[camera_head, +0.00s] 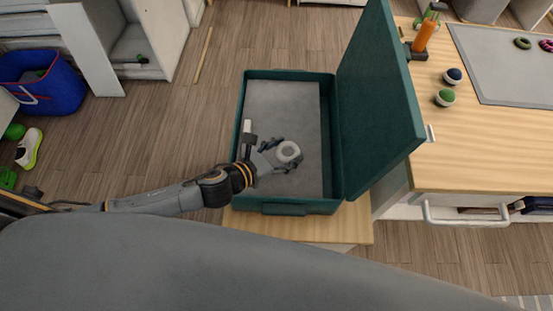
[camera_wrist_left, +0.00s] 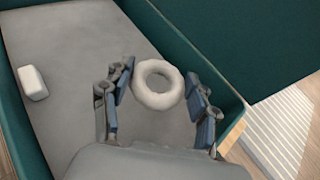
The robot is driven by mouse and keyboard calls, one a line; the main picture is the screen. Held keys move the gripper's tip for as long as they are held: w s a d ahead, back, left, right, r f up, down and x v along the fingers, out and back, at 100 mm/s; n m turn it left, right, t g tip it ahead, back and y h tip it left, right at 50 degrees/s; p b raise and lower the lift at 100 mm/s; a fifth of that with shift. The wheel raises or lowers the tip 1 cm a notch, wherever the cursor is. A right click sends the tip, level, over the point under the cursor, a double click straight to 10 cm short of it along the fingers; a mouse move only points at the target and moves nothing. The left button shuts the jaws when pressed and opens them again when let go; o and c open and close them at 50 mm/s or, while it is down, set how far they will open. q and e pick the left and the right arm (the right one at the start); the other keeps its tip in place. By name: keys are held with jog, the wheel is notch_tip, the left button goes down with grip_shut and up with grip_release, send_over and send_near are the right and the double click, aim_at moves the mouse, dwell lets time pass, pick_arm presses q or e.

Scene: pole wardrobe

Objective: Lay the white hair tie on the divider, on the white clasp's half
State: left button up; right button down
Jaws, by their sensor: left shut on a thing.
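The white hair tie (camera_head: 280,153) is a thick ring, held between the fingers of my left gripper (camera_head: 287,155). In the left wrist view the ring (camera_wrist_left: 156,102) sits between the blue-grey fingertips. It is over the grey divider (camera_head: 285,105) that fills the open teal case; whether it touches the divider is hard to tell. The white clasp (camera_head: 247,126) lies on the divider by the case's left wall, and it also shows at the left of the wrist view (camera_wrist_left: 33,83). The hair tie is right of the clasp, toward the lid side. My right gripper is not in view.
The case's raised lid (camera_head: 375,105) stands on the right, beside a wooden counter (camera_head: 480,150) with a green-and-white ball (camera_head: 445,97) and other small items. The case rests on a light wooden surface (camera_head: 300,228). The far part of the divider is bare.

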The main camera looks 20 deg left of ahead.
aim_at(277, 162)
pick_arm(q)
jog(key=shift+w+a+f, duration=0.1)
jog(key=shift+a+f, duration=0.8)
jog(key=shift+f, duration=0.25)
jog(key=f, duration=0.1)
jog(key=f+b, duration=0.1)
jog(key=f, duration=0.1)
jog(key=shift+a+f, duration=0.3)
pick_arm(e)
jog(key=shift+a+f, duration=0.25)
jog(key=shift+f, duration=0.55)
pick_arm(q)
jog(key=shift+f+b, duration=0.55)
jog(key=shift+f, duration=0.1)
jog(key=o, duration=0.8)
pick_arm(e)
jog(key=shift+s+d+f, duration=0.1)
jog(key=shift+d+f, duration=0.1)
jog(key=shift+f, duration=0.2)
pick_arm(q)
jog(key=shift+r, duration=0.1)
